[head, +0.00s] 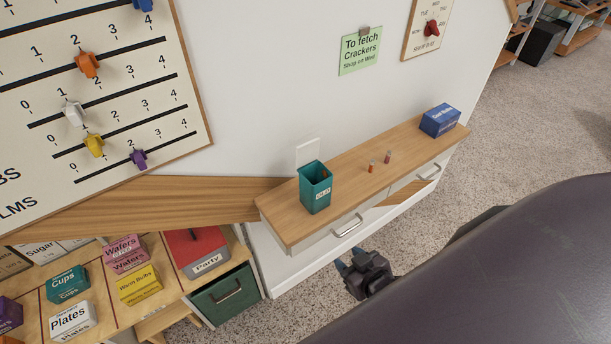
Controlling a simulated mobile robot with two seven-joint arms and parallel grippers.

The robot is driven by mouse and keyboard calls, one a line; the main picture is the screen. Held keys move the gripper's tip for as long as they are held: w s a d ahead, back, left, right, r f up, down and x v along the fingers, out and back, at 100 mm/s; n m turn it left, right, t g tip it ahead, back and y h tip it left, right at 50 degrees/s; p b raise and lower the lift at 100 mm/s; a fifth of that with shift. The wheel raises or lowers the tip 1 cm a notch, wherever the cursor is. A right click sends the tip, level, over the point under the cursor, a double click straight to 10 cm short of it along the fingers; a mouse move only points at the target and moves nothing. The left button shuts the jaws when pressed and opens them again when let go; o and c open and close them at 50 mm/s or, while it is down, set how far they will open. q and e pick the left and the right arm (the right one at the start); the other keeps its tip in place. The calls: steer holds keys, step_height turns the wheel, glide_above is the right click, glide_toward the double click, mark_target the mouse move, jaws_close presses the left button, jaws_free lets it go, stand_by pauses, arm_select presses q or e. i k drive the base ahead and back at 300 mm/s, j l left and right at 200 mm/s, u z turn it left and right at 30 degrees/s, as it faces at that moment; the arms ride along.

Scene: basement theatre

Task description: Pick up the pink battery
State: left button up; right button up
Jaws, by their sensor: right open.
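The pink battery (388,156) stands upright on the wooden shelf top (341,178), small in the head view. An orange battery (371,167) stands just left of it, apart from it. My right gripper (349,261) is low in front of the shelf, below the drawer fronts and well away from both batteries. It is open, and I see nothing between its fingers. My left gripper is out of view.
A teal bin (315,188) stands on the shelf left of the batteries, and a blue box (440,120) stands at the right end. Drawer handles (347,226) stick out in front. Boxes such as Plates (72,321) fill the lower left. The shelf around the batteries is clear.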

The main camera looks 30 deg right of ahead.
mark_target(388, 157)
steer(key=l+u, duration=0.15)
steer(key=l, duration=2.95)
steer(key=j+z, duration=0.2)
steer(key=j, duration=0.4)
steer(key=k+j+z, duration=0.1)
steer(key=j+z, duration=0.15)
steer(key=j, duration=0.35)
steer(key=k+j+z, duration=0.2)
steer(key=j, duration=0.35)
steer(key=i+j, duration=0.05)
steer(key=i, duration=0.05)
